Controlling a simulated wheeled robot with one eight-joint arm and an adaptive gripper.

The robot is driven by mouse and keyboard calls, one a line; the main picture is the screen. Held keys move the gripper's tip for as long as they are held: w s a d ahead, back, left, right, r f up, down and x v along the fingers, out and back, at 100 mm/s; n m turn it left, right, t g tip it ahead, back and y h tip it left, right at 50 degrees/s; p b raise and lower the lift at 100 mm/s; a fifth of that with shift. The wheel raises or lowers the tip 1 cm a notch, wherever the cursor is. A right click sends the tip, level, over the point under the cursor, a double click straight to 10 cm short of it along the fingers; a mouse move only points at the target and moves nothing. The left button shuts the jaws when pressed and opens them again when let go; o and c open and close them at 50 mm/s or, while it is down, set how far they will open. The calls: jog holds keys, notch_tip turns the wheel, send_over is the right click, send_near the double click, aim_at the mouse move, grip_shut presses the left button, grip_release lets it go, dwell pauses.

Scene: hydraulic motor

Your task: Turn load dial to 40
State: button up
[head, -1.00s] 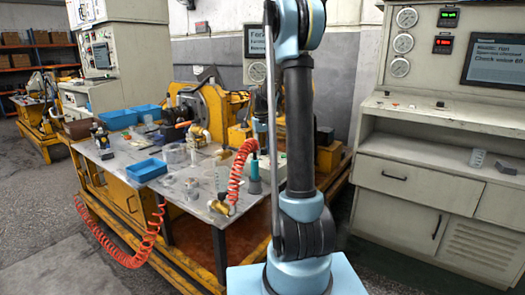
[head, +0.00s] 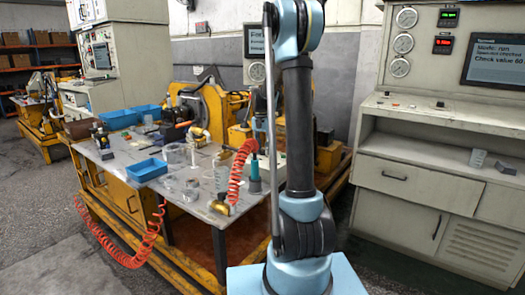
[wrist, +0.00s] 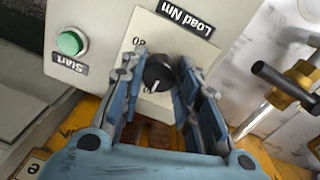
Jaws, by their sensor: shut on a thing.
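The load dial (wrist: 158,73) is a black round knob on a pale panel, under an upside-down label "Load Nm" (wrist: 186,16) in the wrist view. A short light mark shows on the knob's lower side. An upside-down number, seemingly 80, is printed up and left of the knob; other scale marks are hidden by the fingers. My gripper (wrist: 158,67) has its blue fingers on both sides of the knob and is shut on it. In the head view the dial cannot be made out behind my arm.
A green Start button (wrist: 71,43) sits left of the dial. A dark rod with a brass fitting (wrist: 292,85) is on the right. In the head view, a cluttered workbench (head: 215,208) stands left of my arm and a control cabinet with a screen (head: 495,60) on the right.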

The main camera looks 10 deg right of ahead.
jog(key=shift+w, duration=0.15)
dwell(0.3)
jog(key=o, duration=1.1)
jog(key=shift+r, duration=0.1)
jog(key=r, duration=1.1)
jog(key=shift+w+a+r, duration=0.15)
jog(key=shift+a+r, duration=0.15)
jog(key=shift+r, duration=0.05)
jog(key=shift+c, duration=0.2)
